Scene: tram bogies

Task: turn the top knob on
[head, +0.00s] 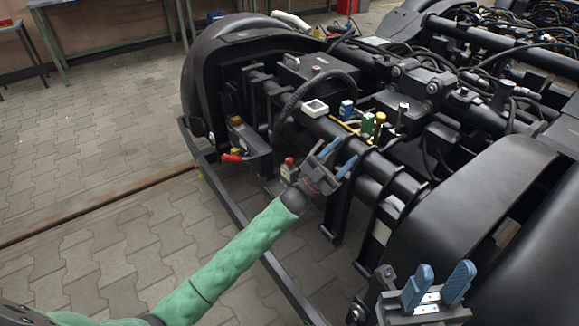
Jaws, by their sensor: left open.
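Several small coloured knob-like parts sit on the black bogie (325,128); I cannot tell which one is the top knob or how it is set. They include a blue part (346,108), a green part (369,124), a yellow-topped part (380,118) and a white-topped black one (402,112). My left gripper (338,158), on the green-sleeved arm, is open and empty, its blue fingers pointing up and right just in front of and below these parts. My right gripper (438,284) is open and empty at the lower right, apart from them.
A white square part (315,108) sits left of the blue one. A yellow-topped block (237,122) with a red handle (232,157) is at the bogie's left end. A curved black cover (475,195) stands at right. The paved floor (90,150) at left is clear.

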